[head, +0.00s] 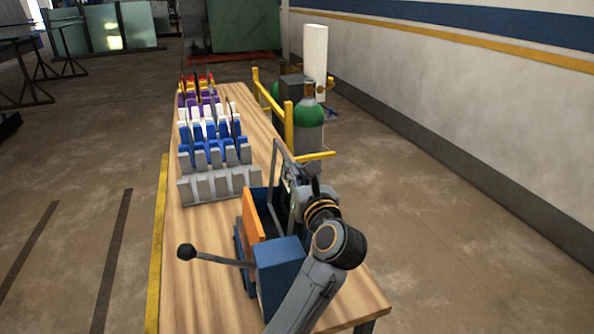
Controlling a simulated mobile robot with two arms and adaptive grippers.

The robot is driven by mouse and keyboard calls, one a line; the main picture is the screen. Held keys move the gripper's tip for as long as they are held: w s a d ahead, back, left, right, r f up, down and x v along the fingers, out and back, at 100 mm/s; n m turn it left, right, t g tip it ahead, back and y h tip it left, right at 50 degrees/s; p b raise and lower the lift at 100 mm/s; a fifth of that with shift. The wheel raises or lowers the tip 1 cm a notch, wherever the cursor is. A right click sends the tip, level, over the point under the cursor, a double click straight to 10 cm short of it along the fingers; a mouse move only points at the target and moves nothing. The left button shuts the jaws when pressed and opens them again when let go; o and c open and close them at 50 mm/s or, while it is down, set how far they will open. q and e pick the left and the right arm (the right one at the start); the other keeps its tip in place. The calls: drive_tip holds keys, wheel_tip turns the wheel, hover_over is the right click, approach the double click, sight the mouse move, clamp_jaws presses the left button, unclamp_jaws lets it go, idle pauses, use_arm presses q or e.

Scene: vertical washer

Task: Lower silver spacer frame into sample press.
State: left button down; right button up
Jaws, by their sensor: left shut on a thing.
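The sample press, with a blue body (281,252), an upright orange plate (253,216) and a lever ending in a black ball, stands on the near part of the wooden bench. The silver spacer frame (276,165), a thin upright grey rectangle, is at the press's far right side, rising above the orange plate. My left gripper (296,183) is shut on the frame at its right side. The gripper's fingers are small and partly hidden by my wrist. I cannot tell how far the frame's lower edge is inside the press. My right gripper is not in view.
Several rows of grey, blue, white, purple and red slotted racks (215,150) fill the far part of the bench (210,250). Green gas cylinders (308,128) stand behind yellow rails (288,125) right of the bench. The bench's left front is clear.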

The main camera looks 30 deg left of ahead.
use_arm(q)
drive_tip(key=shift+s+a+f+b, duration=0.15)
drive_tip(key=shift+f+b, duration=0.55)
drive_tip(key=shift+f, duration=0.35)
drive_tip(key=shift+s+a+f+b, duration=0.1)
drive_tip(key=shift+f+b, duration=0.6)
drive_tip(key=shift+f, duration=0.3)
drive_tip(key=c, duration=1.3)
unclamp_jaws()
drive_tip(key=shift+c, duration=0.2)
